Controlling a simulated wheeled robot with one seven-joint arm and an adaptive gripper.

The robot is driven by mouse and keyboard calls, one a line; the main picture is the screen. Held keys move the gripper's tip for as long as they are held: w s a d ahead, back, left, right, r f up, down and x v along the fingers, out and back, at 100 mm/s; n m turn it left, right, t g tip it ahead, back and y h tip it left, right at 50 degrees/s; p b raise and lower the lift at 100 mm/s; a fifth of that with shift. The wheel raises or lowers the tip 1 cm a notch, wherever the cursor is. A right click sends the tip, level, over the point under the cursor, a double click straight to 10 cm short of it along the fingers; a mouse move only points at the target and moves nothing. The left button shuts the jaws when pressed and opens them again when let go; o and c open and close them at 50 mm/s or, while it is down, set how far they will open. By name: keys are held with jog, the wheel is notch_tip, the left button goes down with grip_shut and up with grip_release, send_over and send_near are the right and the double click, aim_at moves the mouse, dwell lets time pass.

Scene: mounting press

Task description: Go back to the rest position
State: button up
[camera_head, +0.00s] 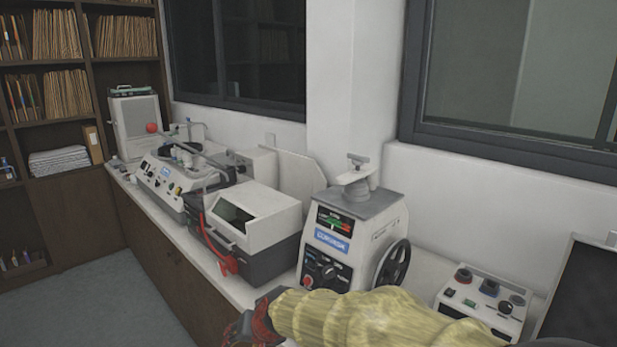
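My arm (375,318), in a yellowish ribbed cover, reaches in from the lower right along the bottom edge. My gripper (250,330) is the red and dark part at its left end, low in the picture and partly cut off by the bottom edge. Its fingers do not show clearly, so I cannot tell whether it is open or holds anything. The mounting press (350,240), a white box with a grey top, a blue label and a black handwheel (393,263), stands on the counter just behind my arm and gripper. My arm hides its lower front edge.
A white-lidded machine with a red handle (260,215) stands left of the press. Farther left are a polishing machine (170,180) and a white cabinet (138,125). A control box (483,303) and dark screen (585,295) are at right. The floor (90,300) at lower left is clear.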

jog(key=s+d+r+n+g+h+p, duration=0.1)
jog(key=s+d+r+h, duration=0.15)
jog(key=s+d, duration=1)
jog(key=s+d+r+g+h+p, duration=0.1)
jog(key=s+d+r+h+p, duration=0.15)
jog(key=s+d, duration=1)
jog(key=d+r+m+t, duration=0.2)
jog(key=d+r, duration=0.6)
jog(key=d, duration=0.1)
jog(key=shift+s+d+t+p, duration=0.2)
jog(key=shift+s+t+p, duration=0.05)
jog(key=shift+t+p, duration=0.05)
jog(key=shift+c, duration=1)
